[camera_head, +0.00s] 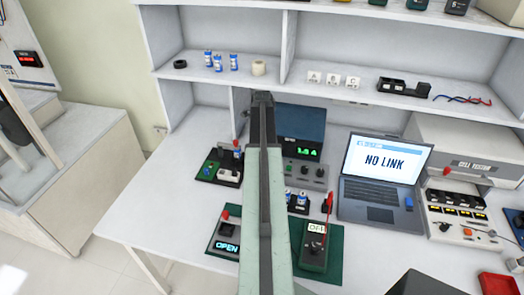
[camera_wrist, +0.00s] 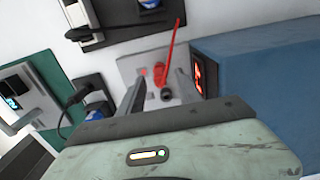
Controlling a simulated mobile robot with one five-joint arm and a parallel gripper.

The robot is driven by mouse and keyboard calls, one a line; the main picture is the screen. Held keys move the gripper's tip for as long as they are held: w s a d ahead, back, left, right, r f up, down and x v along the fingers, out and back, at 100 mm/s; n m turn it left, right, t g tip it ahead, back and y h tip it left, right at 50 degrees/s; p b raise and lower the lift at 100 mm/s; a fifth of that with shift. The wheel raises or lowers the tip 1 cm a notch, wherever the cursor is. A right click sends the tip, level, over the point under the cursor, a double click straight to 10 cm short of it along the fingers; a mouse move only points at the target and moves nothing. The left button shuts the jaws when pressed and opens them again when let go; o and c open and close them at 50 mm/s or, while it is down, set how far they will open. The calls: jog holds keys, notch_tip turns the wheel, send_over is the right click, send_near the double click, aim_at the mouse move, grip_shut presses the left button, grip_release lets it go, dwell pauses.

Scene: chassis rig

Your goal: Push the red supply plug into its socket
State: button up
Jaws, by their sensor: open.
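In the wrist view the red plug (camera_wrist: 159,76), with a red lead or stem rising to the upper right, shows between the two dark fingers of my gripper (camera_wrist: 160,82). The fingers stand apart, with visible space at their sides. The plug is over a light grey panel (camera_wrist: 127,67). A dark round part (camera_wrist: 167,94) lies just below it. I cannot tell whether the plug touches a finger or how far it is in its socket. In the head view my arm hides the gripper; the blue supply (camera_head: 304,120), with a green readout, stands behind it.
A blue box (camera_wrist: 260,75) with a glowing red display is close right of the fingers. A laptop (camera_head: 384,165) reading NO LINK stands right of the supply. A green mat (camera_head: 333,238) holds a meter in front. A shelf (camera_head: 215,75) runs along the back.

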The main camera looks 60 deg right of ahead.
notch_tip(320, 180, up, 7)
jog(key=p, duration=0.6)
jog(key=shift+f, duration=0.2)
